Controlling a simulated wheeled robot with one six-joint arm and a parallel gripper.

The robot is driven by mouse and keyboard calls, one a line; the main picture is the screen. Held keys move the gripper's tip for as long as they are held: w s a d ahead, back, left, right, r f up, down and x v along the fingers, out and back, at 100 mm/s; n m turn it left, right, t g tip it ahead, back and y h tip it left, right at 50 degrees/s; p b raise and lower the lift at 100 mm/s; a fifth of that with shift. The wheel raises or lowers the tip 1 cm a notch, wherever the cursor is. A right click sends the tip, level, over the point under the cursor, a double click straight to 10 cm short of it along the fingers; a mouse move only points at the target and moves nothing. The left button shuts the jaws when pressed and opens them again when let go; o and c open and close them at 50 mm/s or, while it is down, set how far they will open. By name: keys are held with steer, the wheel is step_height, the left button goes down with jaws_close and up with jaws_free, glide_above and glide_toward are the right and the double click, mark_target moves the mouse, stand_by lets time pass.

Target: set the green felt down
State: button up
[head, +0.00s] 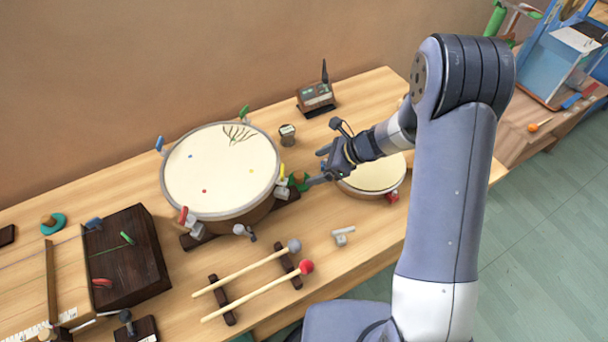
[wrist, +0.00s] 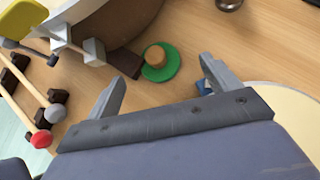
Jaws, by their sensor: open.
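The green felt (head: 299,186) is a round green disc with a wooden knob on top. It also shows in the wrist view (wrist: 171,73), lying flat on the table just beside a dark wooden foot of the large drum. My gripper (head: 318,167) is open, its two fingers apart. In the wrist view the felt shows between and beyond the fingertips, with nothing held. In the head view my gripper is just right of the felt, partly over the small drum's side.
The large drum (head: 215,170) stands to the left, the small drum (head: 373,175) to the right. Two mallets lie on dark rests in front, one red-headed (head: 306,267). A small metal cup (head: 287,136) and a box device (head: 316,98) stand behind. A teal disc (head: 54,226) lies far left.

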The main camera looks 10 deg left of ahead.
mark_target(302, 175)
steer(key=x, duration=0.3)
steer(key=shift+s+p+x, duration=0.2)
steer(key=shift+p+x, duration=0.15)
steer(key=shift+x, duration=1)
steer(key=shift+s+p+x, duration=0.2)
steer(key=shift+p+x, duration=0.15)
steer(key=shift+x, duration=1)
steer(key=shift+d+f, duration=0.1)
steer(key=shift+f, duration=0.05)
steer(key=shift+c, duration=0.5)
steer(key=c, duration=1)
